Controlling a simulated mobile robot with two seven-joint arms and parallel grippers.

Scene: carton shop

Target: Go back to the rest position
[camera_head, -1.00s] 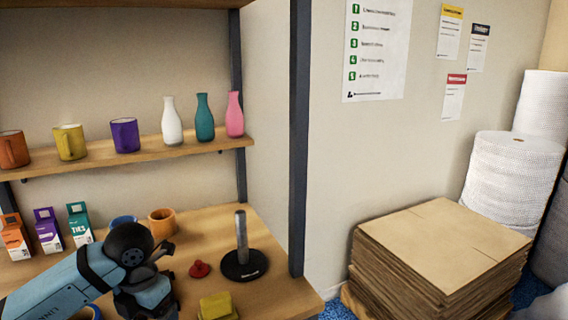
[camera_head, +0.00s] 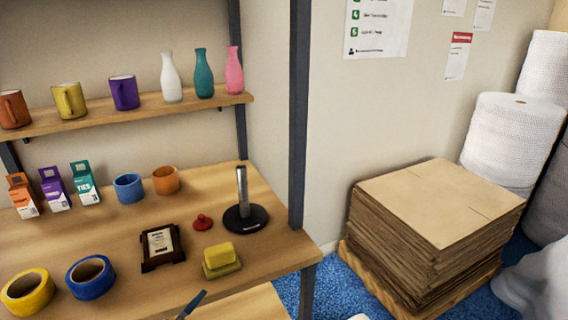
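A yellow block on a base (camera_head: 221,265) sits near the front right. A black stand with a grey post (camera_head: 243,190) is upright at the right, beside a small red object (camera_head: 203,222).
A shelf (camera_head: 140,111) above holds mugs and bottles. A cardboard stack (camera_head: 435,215) and white rolls (camera_head: 510,135) stand right.

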